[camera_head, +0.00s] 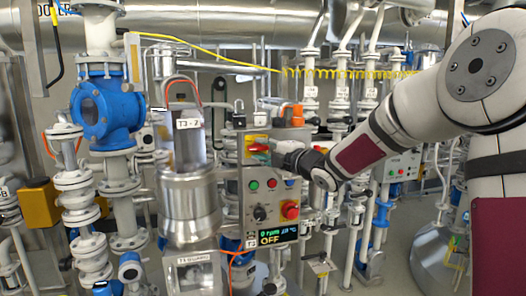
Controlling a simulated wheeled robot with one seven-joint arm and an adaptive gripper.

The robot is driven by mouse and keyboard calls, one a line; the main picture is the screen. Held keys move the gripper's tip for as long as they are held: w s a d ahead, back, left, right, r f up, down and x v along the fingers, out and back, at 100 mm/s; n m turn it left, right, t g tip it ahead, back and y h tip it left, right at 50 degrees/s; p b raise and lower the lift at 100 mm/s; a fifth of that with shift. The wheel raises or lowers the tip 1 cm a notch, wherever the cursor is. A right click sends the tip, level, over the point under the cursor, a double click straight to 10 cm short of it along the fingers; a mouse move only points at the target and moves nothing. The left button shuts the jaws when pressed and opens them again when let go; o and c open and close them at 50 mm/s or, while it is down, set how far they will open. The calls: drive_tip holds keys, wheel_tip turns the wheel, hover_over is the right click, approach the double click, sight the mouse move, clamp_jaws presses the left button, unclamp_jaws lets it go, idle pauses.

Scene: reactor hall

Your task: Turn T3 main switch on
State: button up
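The grey T3 control panel (258,190) stands in the middle of the camera_head view. Its main switch, a red handle on a yellow plate (257,146), is near the top and looks roughly level. My gripper (276,147) reaches in from the right, its tip at the right side of the switch. It covers part of that area, and I cannot tell whether it touches or whether its fingers are open. The display (279,236) reads "0 rpm", a temperature and "OFF".
Below the switch are a green button (254,185), a red button, a black knob (260,213) and a red emergency stop (290,210). The steel vessel T3 (189,205) stands close on the left. Another panel (402,168) and pipes stand behind my arm.

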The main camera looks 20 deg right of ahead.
drive_tip(key=shift+w, duration=0.1)
clamp_jaws()
drive_tip(key=shift+f+m, duration=0.1)
drive_tip(key=shift+m, duration=0.3)
drive_tip(key=m, duration=0.1)
drive_tip(key=m+t+b, duration=0.1)
drive_tip(key=shift+a+f+m+b, duration=0.1)
drive_tip(key=shift+f+m+b, duration=0.1)
drive_tip(key=shift+m+b, duration=0.15)
drive_tip(key=m+t+h+b, duration=0.1)
drive_tip(key=m+h+b, duration=0.1)
drive_tip(key=m, duration=0.4)
drive_tip(key=m+t+h+b, duration=0.2)
drive_tip(key=m+b, duration=0.3)
drive_tip(key=m, duration=0.1)
drive_tip(key=m+t+h+b, duration=0.1)
drive_tip(key=m+h+b, duration=0.2)
drive_tip(key=m, duration=0.4)
drive_tip(key=shift+a+f+t+b, duration=0.3)
drive_tip(key=shift+t+b, duration=0.1)
drive_tip(key=shift+b, duration=0.05)
drive_tip(key=shift+m, duration=0.25)
